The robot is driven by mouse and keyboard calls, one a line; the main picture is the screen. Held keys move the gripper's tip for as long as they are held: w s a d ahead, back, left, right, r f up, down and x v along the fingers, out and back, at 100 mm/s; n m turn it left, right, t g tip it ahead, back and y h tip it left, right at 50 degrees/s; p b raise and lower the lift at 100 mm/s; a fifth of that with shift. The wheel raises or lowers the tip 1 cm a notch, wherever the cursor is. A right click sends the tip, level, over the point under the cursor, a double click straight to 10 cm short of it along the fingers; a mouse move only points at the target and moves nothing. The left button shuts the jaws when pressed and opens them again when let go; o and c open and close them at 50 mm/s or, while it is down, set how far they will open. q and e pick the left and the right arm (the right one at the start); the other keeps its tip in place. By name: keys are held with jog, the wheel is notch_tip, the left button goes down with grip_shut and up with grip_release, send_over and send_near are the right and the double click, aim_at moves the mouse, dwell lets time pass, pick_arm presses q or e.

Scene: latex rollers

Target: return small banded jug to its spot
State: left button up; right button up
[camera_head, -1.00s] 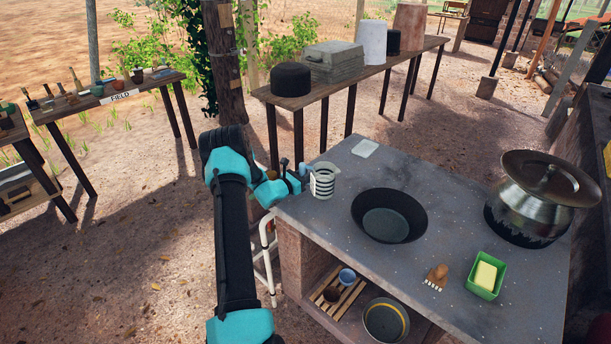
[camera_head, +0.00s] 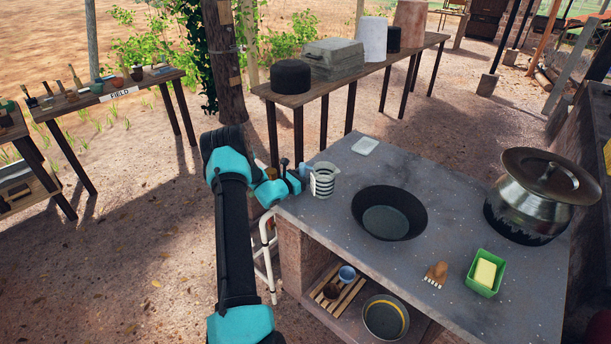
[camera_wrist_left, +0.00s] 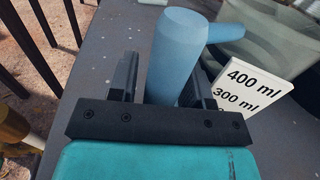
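The small banded jug (camera_head: 322,183), pale with dark bands, stands upright at the left edge of the grey worktop (camera_head: 455,215). My left gripper (camera_head: 298,176) is low at its left side. In the left wrist view a thick light-blue handle (camera_wrist_left: 176,60) stands between the fingers of my left gripper (camera_wrist_left: 165,85), joined by a blue bar towards a pale jug body (camera_wrist_left: 275,40). A white plate marked 400 ml and 300 ml (camera_wrist_left: 250,88) shows beside it. I cannot tell whether the fingers press on the handle. My right gripper is out of view.
A white square tile (camera_head: 365,147) lies behind the jug. A black pan (camera_head: 390,214) is to the right, then a large lidded steel pot (camera_head: 535,205), a small brush (camera_head: 436,274) and a green butter box (camera_head: 485,273). The worktop between tile and pot is clear.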

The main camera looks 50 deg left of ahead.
pick_arm(q)
jog(key=shift+o, duration=1)
jog(key=s+d, duration=0.1)
jog(key=s, duration=1.6)
jog(key=shift+s+f, duration=0.2)
